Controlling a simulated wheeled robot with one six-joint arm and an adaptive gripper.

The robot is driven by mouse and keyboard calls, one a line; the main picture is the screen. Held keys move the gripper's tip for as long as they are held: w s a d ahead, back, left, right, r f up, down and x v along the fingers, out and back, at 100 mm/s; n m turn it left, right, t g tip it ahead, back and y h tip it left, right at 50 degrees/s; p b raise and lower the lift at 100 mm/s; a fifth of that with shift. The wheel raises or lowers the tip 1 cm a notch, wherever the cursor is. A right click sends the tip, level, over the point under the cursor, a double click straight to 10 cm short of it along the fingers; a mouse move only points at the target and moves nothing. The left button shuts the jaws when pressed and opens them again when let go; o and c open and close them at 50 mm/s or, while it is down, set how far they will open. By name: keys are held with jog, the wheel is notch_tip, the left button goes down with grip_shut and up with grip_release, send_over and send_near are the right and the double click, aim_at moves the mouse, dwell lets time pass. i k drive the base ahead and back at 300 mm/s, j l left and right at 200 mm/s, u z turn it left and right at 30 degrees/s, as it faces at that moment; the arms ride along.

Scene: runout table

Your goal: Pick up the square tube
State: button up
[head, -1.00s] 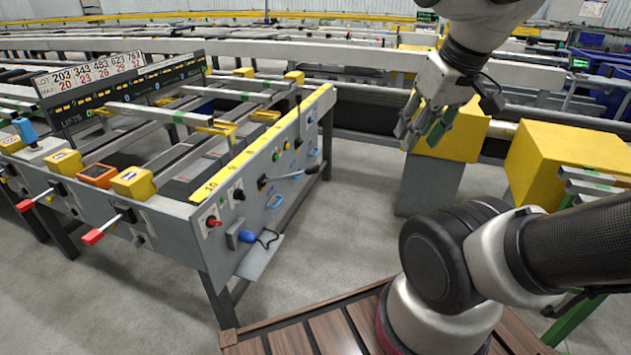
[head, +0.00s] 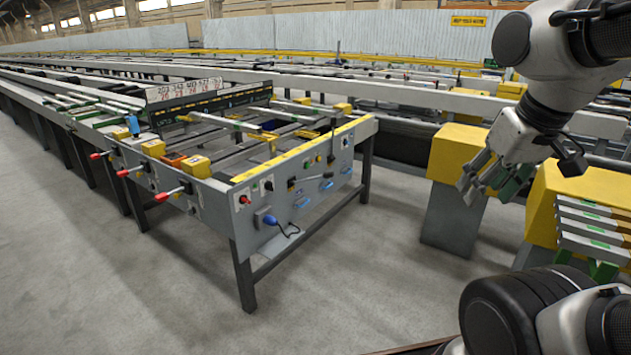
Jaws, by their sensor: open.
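The runout table (head: 310,190) stands left of centre, with its grey control panel facing right. A long pale bar (head: 225,122), which looks like a square tube, lies across its top. More pale bars with green marks (head: 85,112) lie farther left. I cannot tell which one is the task's square tube. My gripper (head: 482,190) hangs at the upper right, its fingers apart and nothing seen between them. It is well to the right of the runout table and apart from every bar there.
Yellow-topped grey stands (head: 455,160) are behind and below my gripper. A rack of stacked bars with green labels (head: 595,232) is at the right edge. Red-knobbed levers (head: 170,193) stick out of the table's front. Grey floor (head: 130,290) is clear at left and front.

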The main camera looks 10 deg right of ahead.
aim_at(241, 128)
jog(key=i+j+u, duration=0.25)
jog(key=i+j, duration=2.35)
jog(key=i, duration=0.1)
